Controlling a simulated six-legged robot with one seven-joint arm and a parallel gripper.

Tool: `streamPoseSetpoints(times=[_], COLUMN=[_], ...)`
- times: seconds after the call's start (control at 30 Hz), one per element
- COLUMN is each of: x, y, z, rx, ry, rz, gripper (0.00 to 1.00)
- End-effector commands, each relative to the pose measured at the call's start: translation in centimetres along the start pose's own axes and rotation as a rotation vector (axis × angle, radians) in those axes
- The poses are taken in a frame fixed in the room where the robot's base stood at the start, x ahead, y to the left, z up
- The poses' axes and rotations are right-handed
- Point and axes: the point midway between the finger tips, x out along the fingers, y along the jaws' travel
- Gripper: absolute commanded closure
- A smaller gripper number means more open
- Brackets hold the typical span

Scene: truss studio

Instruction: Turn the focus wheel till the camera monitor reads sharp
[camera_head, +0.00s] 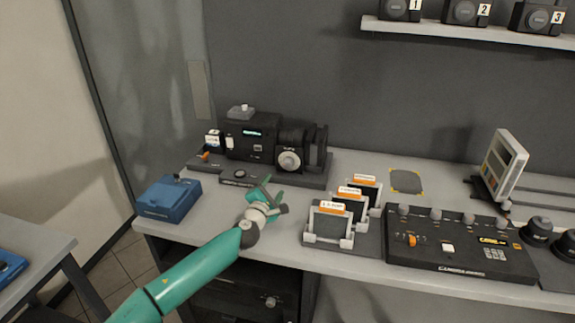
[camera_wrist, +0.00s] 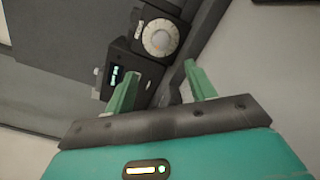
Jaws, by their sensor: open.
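A black studio camera (camera_head: 252,136) stands on a dark base at the back left of the bench. Its pale round focus wheel (camera_head: 290,160) is on the side facing me; it also shows in the wrist view (camera_wrist: 160,38), beyond the fingertips. My gripper (camera_head: 272,188) is open and empty, in front of and slightly below the wheel, apart from it. Both green fingers show in the wrist view (camera_wrist: 162,72). A small lit display (camera_wrist: 117,75) is left of the fingers there; its reading is too small to tell. A tilted, pale-framed screen (camera_head: 503,165) stands at the right.
A blue box (camera_head: 169,198) sits at the bench's left front. Several orange-labelled holders (camera_head: 329,224) stand right of my gripper. A black control panel (camera_head: 460,243) lies further right. A shelf (camera_head: 465,30) holds numbered cameras. Bare bench lies around the yellow-cornered grey pad (camera_head: 405,181).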

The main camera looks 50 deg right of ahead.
Motion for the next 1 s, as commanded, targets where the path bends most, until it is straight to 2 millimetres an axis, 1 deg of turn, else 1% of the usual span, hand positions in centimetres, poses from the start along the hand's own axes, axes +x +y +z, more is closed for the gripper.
streamPoseSetpoints(times=[0.17,0.6,0.7,0.83,1.0], x=[1.8,10.3,11.8,13.0,13.5], y=[-0.1,-0.1,-0.1,-0.2,-0.1], z=[0.1,0.1,0.1,0.2,0.1], rx=[0.000,0.001,0.001,0.000,0.000], ry=[-0.001,-0.001,-0.001,-0.002,0.000], rz=[-0.002,-0.002,-0.002,-0.003,-0.001], gripper=[0.45,0.45,0.45,0.45,0.45])
